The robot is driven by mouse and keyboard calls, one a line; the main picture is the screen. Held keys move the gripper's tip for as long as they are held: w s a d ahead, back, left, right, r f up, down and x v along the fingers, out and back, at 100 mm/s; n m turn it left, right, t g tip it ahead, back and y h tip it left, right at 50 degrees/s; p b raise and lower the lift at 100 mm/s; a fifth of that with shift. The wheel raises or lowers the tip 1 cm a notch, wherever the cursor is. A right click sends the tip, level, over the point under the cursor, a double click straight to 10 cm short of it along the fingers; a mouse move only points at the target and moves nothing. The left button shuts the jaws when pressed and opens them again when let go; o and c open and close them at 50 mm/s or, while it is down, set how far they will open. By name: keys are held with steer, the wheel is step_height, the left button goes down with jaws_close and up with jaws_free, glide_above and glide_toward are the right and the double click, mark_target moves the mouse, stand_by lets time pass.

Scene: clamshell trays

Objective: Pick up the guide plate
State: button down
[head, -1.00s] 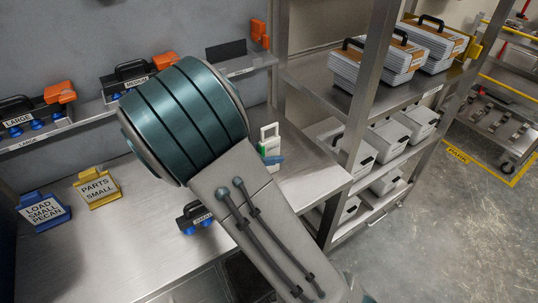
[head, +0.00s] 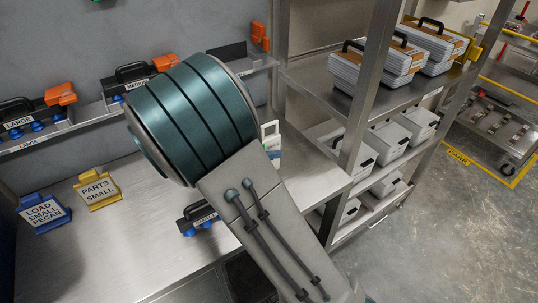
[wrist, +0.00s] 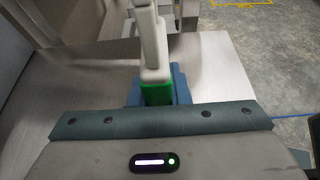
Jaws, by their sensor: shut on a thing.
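The guide plate appears to be the pale upright piece (wrist: 150,45) with a green lower part, at the top middle of the wrist view. In the head view its white looped top (head: 269,130) shows just right of my arm's teal joint, and the rest is mostly hidden. My gripper (wrist: 157,87) is shut on its green part, with blue fingers on both sides. Its lower end is hidden in the wrist view.
A black-handled SMALL unit (head: 200,219) stands at the bench's front edge, close to my arm. PARTS SMALL (head: 98,189) and LOAD SMALL PECAN (head: 43,213) signs stand at left. A steel rack (head: 361,110) rises at right. The bench (head: 130,245) is clear at front left.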

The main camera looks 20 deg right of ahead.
mark_target(280, 142)
steer(key=r, duration=0.3)
steer(key=shift+s+d+r, duration=0.1)
steer(key=shift+d, duration=0.1)
steer(key=s+d+r, duration=0.5)
steer(key=d+r, duration=0.1)
steer(key=d, duration=0.3)
steer(key=shift+s+d+r, duration=0.25)
steer(key=shift+s+d, duration=0.05)
steer(key=shift+s, duration=0.1)
